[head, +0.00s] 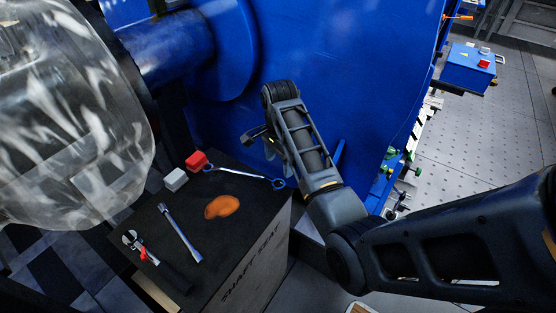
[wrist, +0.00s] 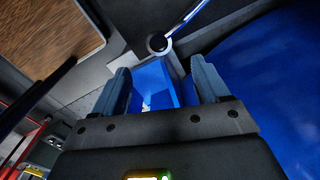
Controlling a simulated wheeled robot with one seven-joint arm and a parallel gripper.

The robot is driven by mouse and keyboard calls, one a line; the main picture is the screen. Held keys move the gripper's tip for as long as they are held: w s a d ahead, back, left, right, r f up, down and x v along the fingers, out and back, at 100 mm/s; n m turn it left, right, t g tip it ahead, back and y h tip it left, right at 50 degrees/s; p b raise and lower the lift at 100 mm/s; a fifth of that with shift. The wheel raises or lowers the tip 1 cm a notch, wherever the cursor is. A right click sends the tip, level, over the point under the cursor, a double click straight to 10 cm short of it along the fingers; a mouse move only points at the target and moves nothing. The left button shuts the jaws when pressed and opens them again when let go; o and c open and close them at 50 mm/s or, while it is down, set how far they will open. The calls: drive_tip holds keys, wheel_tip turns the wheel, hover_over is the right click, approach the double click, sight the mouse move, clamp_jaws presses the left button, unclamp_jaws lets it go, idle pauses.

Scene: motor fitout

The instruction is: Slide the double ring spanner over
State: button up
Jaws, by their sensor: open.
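The double ring spanner (head: 245,174) lies on the dark top of the box marked SHAFT SEAT, along its far edge. Its right ring end, blue, reaches the box's far right corner. In the wrist view a ring end and part of the shank (wrist: 186,22) show just beyond the fingertips. My gripper (wrist: 162,80) is open and empty, with a gap between its fingers and the ring. In the head view my gripper (head: 260,137) is beyond the box's far edge, partly hidden by my arm.
A red block (head: 196,161) and a grey block (head: 175,180) stand by the spanner's left end. An orange patch (head: 222,207), a steel tool (head: 180,233) and an adjustable wrench with a red part (head: 143,251) lie on the box. A large blue housing (head: 330,60) stands behind.

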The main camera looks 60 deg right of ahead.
sight(279, 183)
drive_tip(key=shift+f, duration=3.95)
clamp_jaws()
